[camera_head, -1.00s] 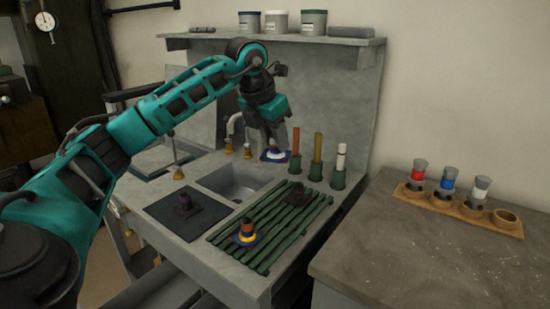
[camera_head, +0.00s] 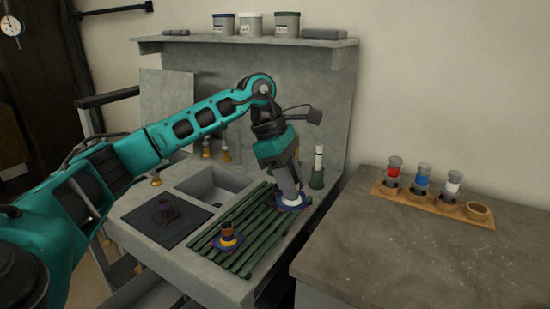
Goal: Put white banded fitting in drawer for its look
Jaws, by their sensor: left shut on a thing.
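My left gripper (camera_head: 289,190) is shut on the white banded fitting (camera_head: 291,206), which has a blue flange and a pale band. It holds the fitting low at the right end of the green slatted rack (camera_head: 240,232); I cannot tell whether the fitting touches the slats. Another fitting (camera_head: 228,237), brown with a yellow band and a blue flange, stands on the rack's near part. A dark purple fitting (camera_head: 164,210) stands on a black mat (camera_head: 160,228). I cannot make out a drawer clearly. My right gripper is out of view.
A green holder (camera_head: 317,178) with a white-topped stick stands behind the gripper. On the right-hand counter (camera_head: 400,245), a wooden holder (camera_head: 431,203) carries red, blue and white banded samples and one empty cup.

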